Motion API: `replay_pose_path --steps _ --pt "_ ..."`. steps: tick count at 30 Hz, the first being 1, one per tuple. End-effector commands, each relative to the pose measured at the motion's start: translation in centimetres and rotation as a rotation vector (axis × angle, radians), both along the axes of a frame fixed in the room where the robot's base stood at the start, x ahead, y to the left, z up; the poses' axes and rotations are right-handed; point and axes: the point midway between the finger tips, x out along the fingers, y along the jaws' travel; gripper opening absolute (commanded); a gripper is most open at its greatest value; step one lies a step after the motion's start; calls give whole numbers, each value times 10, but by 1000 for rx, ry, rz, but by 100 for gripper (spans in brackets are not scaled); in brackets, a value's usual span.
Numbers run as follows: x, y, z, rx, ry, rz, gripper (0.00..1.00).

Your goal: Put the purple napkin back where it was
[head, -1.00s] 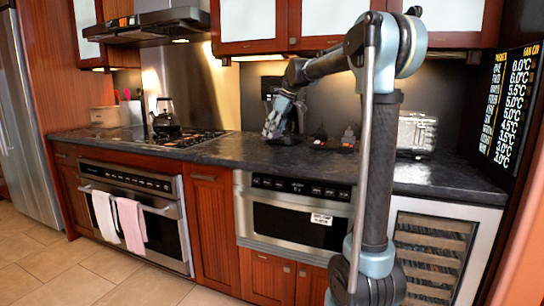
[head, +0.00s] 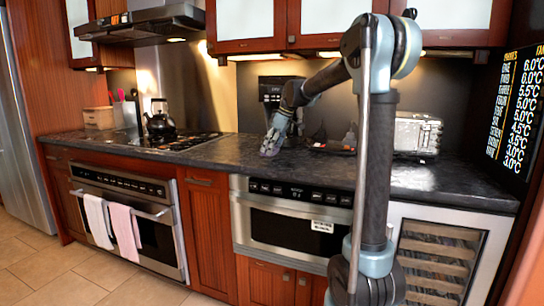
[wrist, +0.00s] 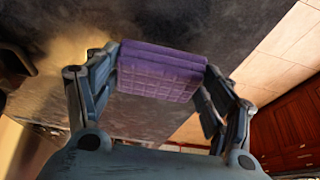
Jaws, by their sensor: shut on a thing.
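The purple napkin (wrist: 160,70) is a folded, quilted-looking cloth between the fingers of my gripper (wrist: 158,82) in the wrist view. My gripper is shut on it, one finger at each side edge. In the head view my gripper (head: 270,150) points down just above the dark countertop (head: 235,152), between the cooktop and the black coffee-maker-like appliance. I cannot make out the napkin in the head view. Whether it touches the counter is not clear.
The cooktop (head: 190,142) with a black kettle (head: 160,118) is to the left. A silver toaster (head: 416,133) and small dark items (head: 332,147) are to the right. A built-in microwave drawer (head: 292,222) is below the counter. The counter left of my gripper is clear.

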Motion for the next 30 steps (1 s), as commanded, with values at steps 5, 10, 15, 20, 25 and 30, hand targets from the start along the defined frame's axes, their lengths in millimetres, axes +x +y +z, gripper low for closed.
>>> replay_pose_path --steps 5,10,15,20,25,30 --pt "0 0 -25 0 0 0 48" --pt "0 0 -30 0 0 0 48" --pt "0 0 -30 0 0 0 48" --pt "0 0 -31 0 0 0 94" --pt "0 0 -30 0 0 0 94" --pt "0 -1 -30 0 0 -1 94"
